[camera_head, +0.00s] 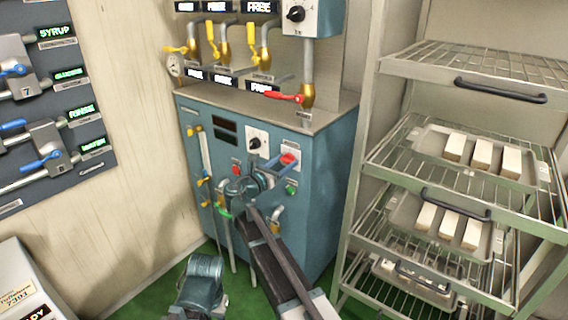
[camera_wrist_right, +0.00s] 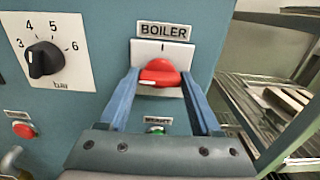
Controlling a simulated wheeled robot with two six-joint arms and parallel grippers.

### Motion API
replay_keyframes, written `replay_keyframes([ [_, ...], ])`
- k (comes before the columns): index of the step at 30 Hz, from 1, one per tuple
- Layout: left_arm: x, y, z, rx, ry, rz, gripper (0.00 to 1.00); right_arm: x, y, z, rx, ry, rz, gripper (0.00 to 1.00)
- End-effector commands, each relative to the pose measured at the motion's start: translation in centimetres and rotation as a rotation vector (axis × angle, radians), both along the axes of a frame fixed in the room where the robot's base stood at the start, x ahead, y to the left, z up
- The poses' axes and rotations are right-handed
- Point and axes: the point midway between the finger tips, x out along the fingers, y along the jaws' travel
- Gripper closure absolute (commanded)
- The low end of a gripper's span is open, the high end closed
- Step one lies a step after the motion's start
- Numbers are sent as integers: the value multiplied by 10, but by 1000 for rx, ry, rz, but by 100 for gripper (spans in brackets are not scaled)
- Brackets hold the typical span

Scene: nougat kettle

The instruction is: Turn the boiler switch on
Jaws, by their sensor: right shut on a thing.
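The boiler switch is a red rotary knob (camera_wrist_right: 160,76) on a white plate under a label reading BOILER, close in the right wrist view. Its white mark points left, and an "I" is printed above it on the plate. In the head view the red switch (camera_head: 289,158) is on the front of the blue boiler cabinet (camera_head: 325,190). My right gripper (camera_wrist_right: 159,78) has its blue fingers on the left and right sides of the knob, shut on it; it also shows in the head view (camera_head: 281,162). My left gripper's fingers do not show.
A pressure dial (camera_wrist_right: 44,60) marked in bar is left of the switch. A green button (camera_wrist_right: 156,129) is below it, partly hidden by my gripper. A wire rack (camera_head: 480,190) with trays of pale blocks stands at the right. Pipes and valves are above the cabinet.

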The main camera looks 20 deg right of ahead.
Motion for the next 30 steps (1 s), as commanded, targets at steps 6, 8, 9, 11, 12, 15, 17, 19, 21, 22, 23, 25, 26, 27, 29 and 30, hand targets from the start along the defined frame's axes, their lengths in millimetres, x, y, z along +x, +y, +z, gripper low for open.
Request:
replay_keyframes([
  [6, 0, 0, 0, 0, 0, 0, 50, 0, 0, 0, 9, -11, 0, 91],
  [8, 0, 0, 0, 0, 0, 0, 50, 0, 0, 0, 18, -24, 0, 91],
  [9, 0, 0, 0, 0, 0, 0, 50, 0, 0, 0, 28, -35, 0, 91],
  [11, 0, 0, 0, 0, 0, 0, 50, 0, 0, 0, 45, -58, 0, 91],
  [12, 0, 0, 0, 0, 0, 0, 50, 0, 0, 0, 59, -76, 0, 91],
  [15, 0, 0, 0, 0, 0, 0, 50, 0, 0, 0, 104, -133, 0, 91],
  [17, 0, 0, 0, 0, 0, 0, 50, -1, 0, 0, 135, -173, 0, 91],
  [19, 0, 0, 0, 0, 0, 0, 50, -1, 0, 0, 175, -225, -1, 91],
  [21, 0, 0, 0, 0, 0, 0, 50, -1, 0, 0, 217, -277, 0, 91],
  [22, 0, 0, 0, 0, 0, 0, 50, -1, 0, 0, 234, -300, 0, 91],
  [23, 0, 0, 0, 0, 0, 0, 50, -1, 0, 0, 252, -323, 0, 91],
  [25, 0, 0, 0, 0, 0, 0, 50, -1, 0, 0, 293, -375, -1, 91],
  [26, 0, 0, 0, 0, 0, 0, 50, -1, 0, 0, 311, -398, -1, 91],
  [27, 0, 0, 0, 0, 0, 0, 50, -1, 0, 0, 334, -428, -1, 91],
  [29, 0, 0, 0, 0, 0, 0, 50, -1, 0, 0, 369, -473, -1, 91],
  [30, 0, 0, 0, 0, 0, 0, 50, -1, 0, 0, 393, -503, 0, 91],
])
